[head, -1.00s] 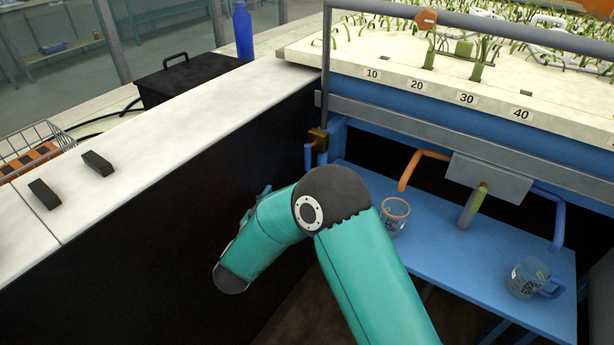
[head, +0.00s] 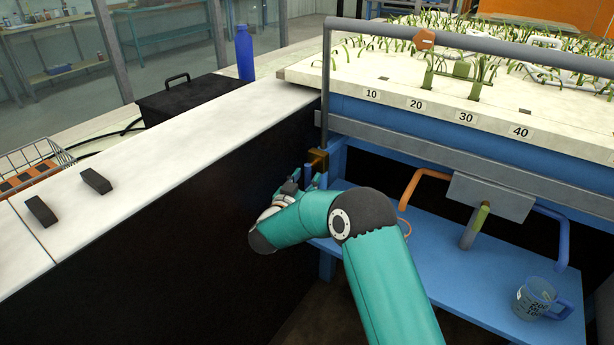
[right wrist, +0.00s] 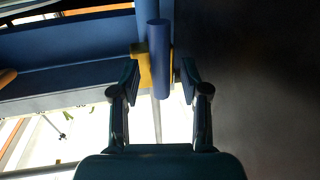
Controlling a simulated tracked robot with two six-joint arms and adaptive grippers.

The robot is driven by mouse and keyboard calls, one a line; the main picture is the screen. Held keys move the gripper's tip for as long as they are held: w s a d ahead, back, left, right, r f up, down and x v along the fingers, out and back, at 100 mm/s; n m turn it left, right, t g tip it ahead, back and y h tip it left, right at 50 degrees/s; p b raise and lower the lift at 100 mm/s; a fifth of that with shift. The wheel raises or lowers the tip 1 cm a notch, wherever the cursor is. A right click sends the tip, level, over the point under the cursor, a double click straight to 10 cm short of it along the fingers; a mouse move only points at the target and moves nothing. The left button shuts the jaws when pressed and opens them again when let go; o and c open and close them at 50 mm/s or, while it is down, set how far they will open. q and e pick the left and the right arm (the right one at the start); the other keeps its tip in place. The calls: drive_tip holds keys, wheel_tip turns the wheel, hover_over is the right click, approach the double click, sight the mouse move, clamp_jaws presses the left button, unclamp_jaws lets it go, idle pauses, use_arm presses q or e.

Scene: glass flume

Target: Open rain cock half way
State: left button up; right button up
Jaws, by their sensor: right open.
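The rain cock is a small brass valve body (head: 318,158) on the grey upright pipe at the left corner of the blue frame. Its short blue lever (head: 309,172) hangs down beside it, partly hidden by my gripper. In the right wrist view the lever (right wrist: 159,45) looks roughly in line with the pipe, with the brass body (right wrist: 141,66) behind it. My right gripper (head: 299,178) is at the lever. In the right wrist view its open fingers (right wrist: 159,72) stand on either side of the lever's end, with gaps showing. My left gripper is out of view.
A dark wall with a white top (head: 180,135) runs close on the left. A blue shelf (head: 440,265) below the flume holds a clear mug (head: 534,298); an orange-rimmed cup is mostly hidden behind my arm. An orange pipe (head: 412,186) and a blue pipe (head: 563,240) hang above the shelf.

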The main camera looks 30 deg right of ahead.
drive_tip(key=shift+x, duration=0.95)
clamp_jaws()
